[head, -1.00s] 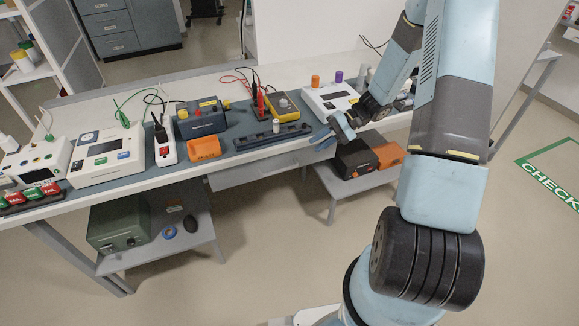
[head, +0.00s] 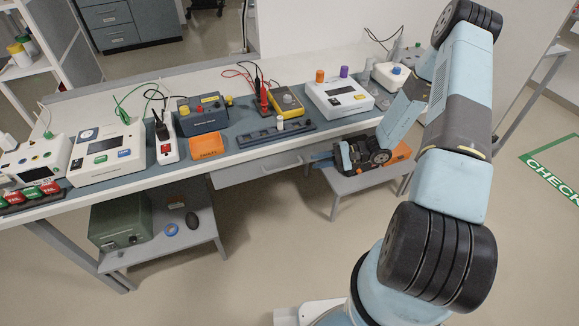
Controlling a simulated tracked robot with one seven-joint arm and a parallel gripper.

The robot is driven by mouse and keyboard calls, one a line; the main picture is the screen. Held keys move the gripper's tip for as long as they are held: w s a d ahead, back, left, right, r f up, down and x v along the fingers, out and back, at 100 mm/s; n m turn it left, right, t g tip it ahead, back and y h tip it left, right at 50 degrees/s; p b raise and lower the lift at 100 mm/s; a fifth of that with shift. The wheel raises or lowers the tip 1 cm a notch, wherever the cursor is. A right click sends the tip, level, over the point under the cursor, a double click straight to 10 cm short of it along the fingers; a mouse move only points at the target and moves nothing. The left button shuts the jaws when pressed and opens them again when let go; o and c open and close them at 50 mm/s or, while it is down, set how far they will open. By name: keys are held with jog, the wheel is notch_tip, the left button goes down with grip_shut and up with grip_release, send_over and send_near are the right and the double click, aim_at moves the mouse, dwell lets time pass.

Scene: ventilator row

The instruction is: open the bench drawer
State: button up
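The bench drawer (head: 245,174) is a grey, shallow front under the middle of the bench. It looks shut, flush below the bench edge. A small handle (head: 292,164) shows towards its right end.
The bench top (head: 290,60) carries meters, a power supply, an orange bin (head: 206,146) and a dark rack (head: 275,134). A low shelf (head: 350,184) with an orange box (head: 396,158) lies under my gripper. The floor before the drawer is clear.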

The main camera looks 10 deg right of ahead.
aim_at(294, 165)
jog(key=x, duration=1.1)
jog(key=shift+d, duration=0.1)
grip_shut()
